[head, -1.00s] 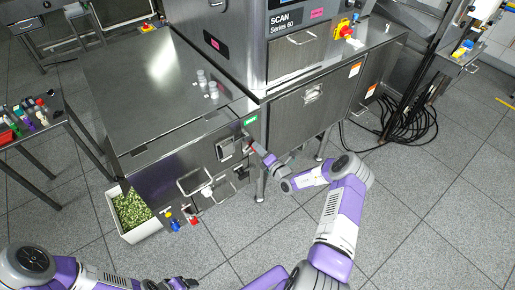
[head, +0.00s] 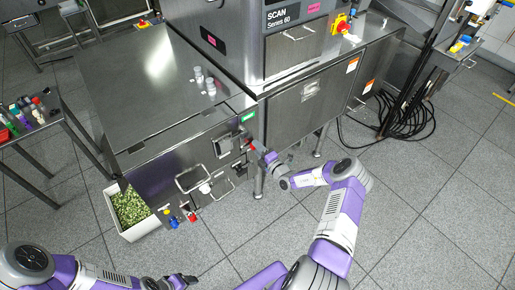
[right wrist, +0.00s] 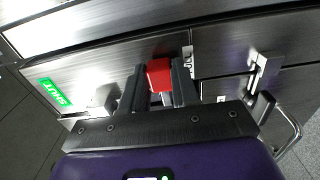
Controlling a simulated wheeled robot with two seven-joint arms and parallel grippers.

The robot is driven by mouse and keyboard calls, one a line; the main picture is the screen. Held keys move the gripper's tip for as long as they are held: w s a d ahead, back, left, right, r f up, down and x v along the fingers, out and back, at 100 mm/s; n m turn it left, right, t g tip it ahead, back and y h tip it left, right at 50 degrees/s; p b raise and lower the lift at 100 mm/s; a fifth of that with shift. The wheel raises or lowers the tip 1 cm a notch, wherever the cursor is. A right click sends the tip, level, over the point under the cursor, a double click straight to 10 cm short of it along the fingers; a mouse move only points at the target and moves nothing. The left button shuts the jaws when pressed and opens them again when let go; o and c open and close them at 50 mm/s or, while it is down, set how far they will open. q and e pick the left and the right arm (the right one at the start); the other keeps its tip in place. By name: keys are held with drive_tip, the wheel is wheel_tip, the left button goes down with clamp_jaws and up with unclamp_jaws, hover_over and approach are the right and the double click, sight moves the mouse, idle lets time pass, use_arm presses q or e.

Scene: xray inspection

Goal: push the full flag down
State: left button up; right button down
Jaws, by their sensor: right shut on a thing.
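The full flag looks to be the red block (right wrist: 159,75) on the steel cabinet front in the right wrist view. My right gripper (right wrist: 158,88) has one dark finger on each side of it and is shut on it. In the head view my right gripper (head: 262,152) reaches the cabinet front just below the green label, and the flag is too small to make out clearly there. My left gripper (head: 180,282) is low at the bottom edge, away from the cabinet, and its fingers are too unclear to read.
A green SHUT label (right wrist: 54,92) is beside the flag. A metal latch (right wrist: 262,72) and bar handle (right wrist: 288,130) stand to its right. In the head view a white bin of green bits (head: 132,212) stands by the cabinet. Small vials (head: 204,82) stand on top.

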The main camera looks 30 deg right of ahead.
drive_tip(key=shift+f, duration=0.1)
drive_tip(key=c, duration=0.8)
unclamp_jaws()
drive_tip(key=shift+c, duration=0.2)
drive_tip(key=shift+s, duration=0.1)
drive_tip(key=s+p, duration=0.1)
drive_tip(key=s, duration=0.6)
drive_tip(key=shift+s+d+p, duration=0.2)
drive_tip(key=shift+d+p, duration=0.05)
drive_tip(key=shift+p, duration=0.15)
